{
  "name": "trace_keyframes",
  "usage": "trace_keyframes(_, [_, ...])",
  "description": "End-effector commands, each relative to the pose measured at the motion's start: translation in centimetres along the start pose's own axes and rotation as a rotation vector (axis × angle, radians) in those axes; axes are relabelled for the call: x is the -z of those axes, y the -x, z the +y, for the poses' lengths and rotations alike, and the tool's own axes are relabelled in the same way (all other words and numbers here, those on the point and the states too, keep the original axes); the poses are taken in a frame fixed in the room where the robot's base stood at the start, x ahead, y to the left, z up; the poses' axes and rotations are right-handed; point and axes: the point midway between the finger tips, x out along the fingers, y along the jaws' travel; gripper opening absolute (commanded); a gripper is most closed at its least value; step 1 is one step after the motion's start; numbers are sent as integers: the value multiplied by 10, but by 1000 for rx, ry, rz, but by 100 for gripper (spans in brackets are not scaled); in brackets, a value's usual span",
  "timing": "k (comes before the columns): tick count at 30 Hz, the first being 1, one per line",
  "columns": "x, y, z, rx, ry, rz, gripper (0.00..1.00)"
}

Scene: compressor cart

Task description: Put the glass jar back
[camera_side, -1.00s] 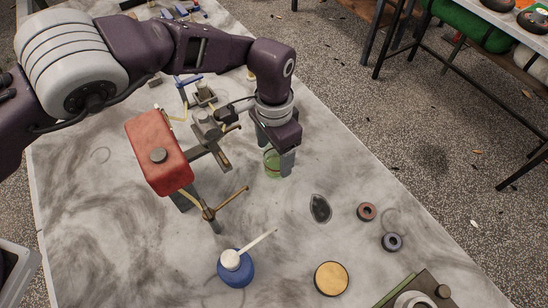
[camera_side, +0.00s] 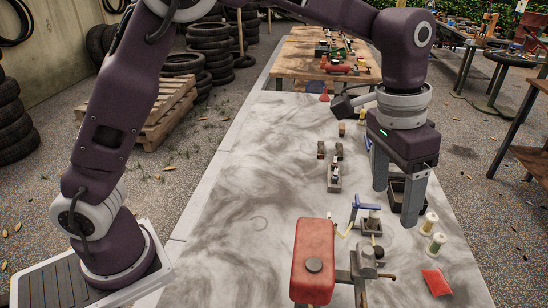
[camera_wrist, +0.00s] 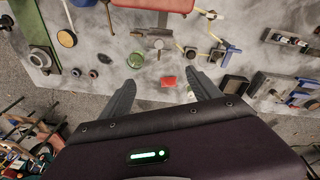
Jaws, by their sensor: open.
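My gripper (camera_side: 396,203) is open and empty, raised above the table near the black tray in the side view. A small round pale object, apparently the glass jar (camera_wrist: 135,60), stands on the table in the wrist view, left of my fingers and beside a dark oval piece (camera_wrist: 104,58). It is too small there to make out any contents. The side view does not show the jar.
A red tank (camera_side: 313,258) on a stand is at the front of the side view. A black tray (camera_side: 402,192) is behind my fingers. The table's left part is clear.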

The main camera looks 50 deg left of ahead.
Motion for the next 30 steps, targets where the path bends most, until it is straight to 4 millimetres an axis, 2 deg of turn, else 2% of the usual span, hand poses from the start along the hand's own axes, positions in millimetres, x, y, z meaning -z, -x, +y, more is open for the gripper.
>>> trace_keyframes(1, [-24,37,-20,-13,64,45,72])
trace_keyframes(2, [-42,56,-30,-15,101,71,72])
trace_keyframes(3, [-68,78,-42,-13,147,106,72])
trace_keyframes(5, [-112,104,-55,2,207,161,72])
trace_keyframes(6, [-143,115,-60,20,243,198,72])
trace_keyframes(9, [-214,122,-65,87,316,277,72])
trace_keyframes(12, [-263,112,-66,161,369,332,72])
trace_keyframes(13, [-273,109,-66,179,381,343,72])
trace_keyframes(15, [-289,101,-66,212,399,361,72])
trace_keyframes(18, [-299,96,-66,231,411,369,72])
trace_keyframes(30, [-298,96,-66,229,410,368,72])
